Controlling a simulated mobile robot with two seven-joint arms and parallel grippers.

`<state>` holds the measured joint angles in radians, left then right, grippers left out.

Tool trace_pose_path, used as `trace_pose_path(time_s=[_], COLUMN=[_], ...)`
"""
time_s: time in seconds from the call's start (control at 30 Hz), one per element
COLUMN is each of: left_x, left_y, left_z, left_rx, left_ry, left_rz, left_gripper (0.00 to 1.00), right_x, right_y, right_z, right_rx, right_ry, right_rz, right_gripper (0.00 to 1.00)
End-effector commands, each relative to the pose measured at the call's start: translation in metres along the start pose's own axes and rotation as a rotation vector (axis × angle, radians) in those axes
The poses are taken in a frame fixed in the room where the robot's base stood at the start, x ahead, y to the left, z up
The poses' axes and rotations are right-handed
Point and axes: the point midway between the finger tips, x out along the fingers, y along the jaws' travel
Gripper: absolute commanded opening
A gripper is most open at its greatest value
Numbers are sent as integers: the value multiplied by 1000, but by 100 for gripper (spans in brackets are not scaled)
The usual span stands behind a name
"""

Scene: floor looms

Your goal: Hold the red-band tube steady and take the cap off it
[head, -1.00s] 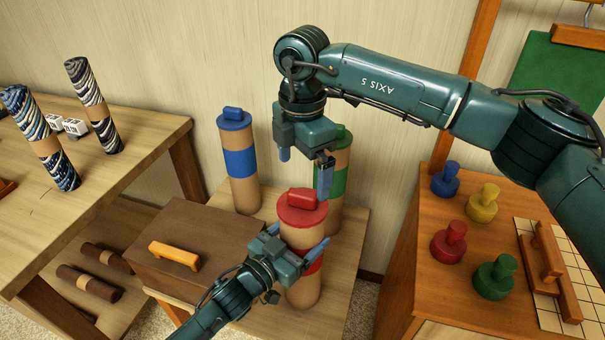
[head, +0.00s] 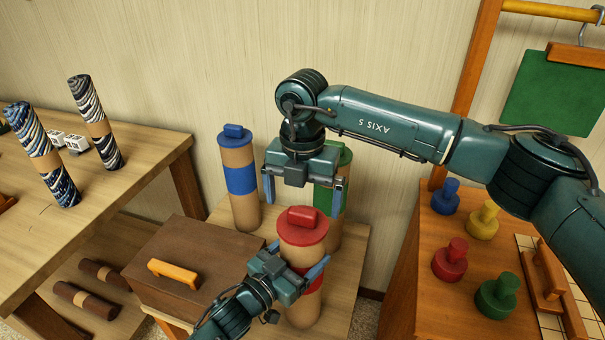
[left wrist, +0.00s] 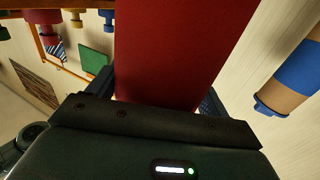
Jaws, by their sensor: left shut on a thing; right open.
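The red-band tube (head: 304,312) stands upright on a low wooden table, with its red cap (head: 302,227) on top. My left gripper (head: 298,273) is shut around the tube at its red band, just below the cap. In the left wrist view the red band (left wrist: 180,50) fills the space between the fingers. My right gripper (head: 304,193) is open and empty, with its fingers spread wide and pointing down. It appears above and behind the red cap, apart from it.
A blue-band tube (head: 240,180) and a partly hidden green-band tube (head: 335,233) stand capped behind. A brown box (head: 190,262) with an orange handle is at the left. Coloured knobbed pieces (head: 450,262) stand on a cabinet at the right.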

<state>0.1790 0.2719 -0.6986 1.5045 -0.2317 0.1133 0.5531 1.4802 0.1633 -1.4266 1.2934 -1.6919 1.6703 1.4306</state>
Motion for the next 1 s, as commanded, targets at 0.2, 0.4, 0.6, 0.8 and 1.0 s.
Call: trace_pose_path(time_s=[0.2, 0.4, 0.6, 0.8, 1.0], left_x=[0, 0, 0, 0, 0], left_y=[0, 0, 0, 0, 0], left_z=[0, 0, 0, 0, 0], left_rx=[0, 0, 0, 0, 0], left_ry=[-1, -1, -1, -1, -1], left_rz=[0, 0, 0, 0, 0], left_gripper=[38, 38, 38, 38, 38], right_x=[34, 46, 47, 47, 47], right_y=[0, 0, 0, 0, 0], right_z=[0, 0, 0, 0, 0], right_rx=[1, 1, 1, 1, 1], right_ry=[1, 0, -1, -1, -1], right_rz=[0, 0, 1, 0, 0], right_gripper=[100, 100, 100, 90, 74])
